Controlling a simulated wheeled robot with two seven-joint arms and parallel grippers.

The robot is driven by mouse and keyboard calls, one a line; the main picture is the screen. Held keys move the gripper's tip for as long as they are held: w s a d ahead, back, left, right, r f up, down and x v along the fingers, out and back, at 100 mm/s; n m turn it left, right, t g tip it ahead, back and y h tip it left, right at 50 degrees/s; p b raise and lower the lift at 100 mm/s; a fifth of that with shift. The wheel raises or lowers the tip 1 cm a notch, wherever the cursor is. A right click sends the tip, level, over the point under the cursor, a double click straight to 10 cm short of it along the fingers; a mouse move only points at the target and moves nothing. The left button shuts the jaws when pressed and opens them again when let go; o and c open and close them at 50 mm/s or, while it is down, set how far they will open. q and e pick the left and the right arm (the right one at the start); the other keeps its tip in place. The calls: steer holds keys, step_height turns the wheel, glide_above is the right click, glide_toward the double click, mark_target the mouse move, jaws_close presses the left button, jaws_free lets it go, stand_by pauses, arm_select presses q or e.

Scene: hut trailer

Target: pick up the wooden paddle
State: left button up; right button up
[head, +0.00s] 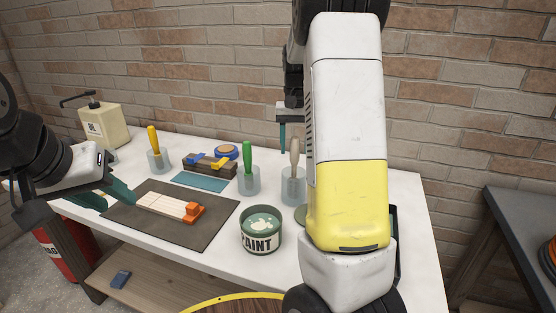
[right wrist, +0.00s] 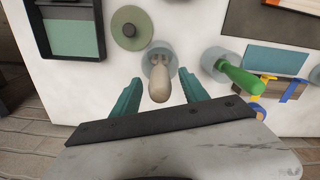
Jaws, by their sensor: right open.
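The wooden paddle (head: 294,156) stands in a clear cup (head: 292,188) on the white table, its pale rounded handle up. In the right wrist view the paddle (right wrist: 160,86) points up toward the camera, between my fingers in the picture. My right gripper (right wrist: 160,77) is open, with a teal finger on each side of the handle and a gap on both sides. In the head view only one right finger shows, beside the handle top; the arm hides the rest. My left gripper (head: 106,195) is over the table's left side, its teal fingers apart and empty.
A green-handled tool (head: 248,160) stands in a cup close by, and a yellow-handled one (head: 153,140) further left. A paint can (head: 261,230) stands in front. A dark tray (right wrist: 70,38) and a round disc (right wrist: 131,28) lie near the paddle's cup. A brick wall (head: 200,60) is behind.

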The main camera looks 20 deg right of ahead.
mark_target(294, 163)
step_height(294, 163, down, 4)
steer(key=shift+r, duration=0.25)
steer(key=shift+c, duration=0.2)
jaws_close()
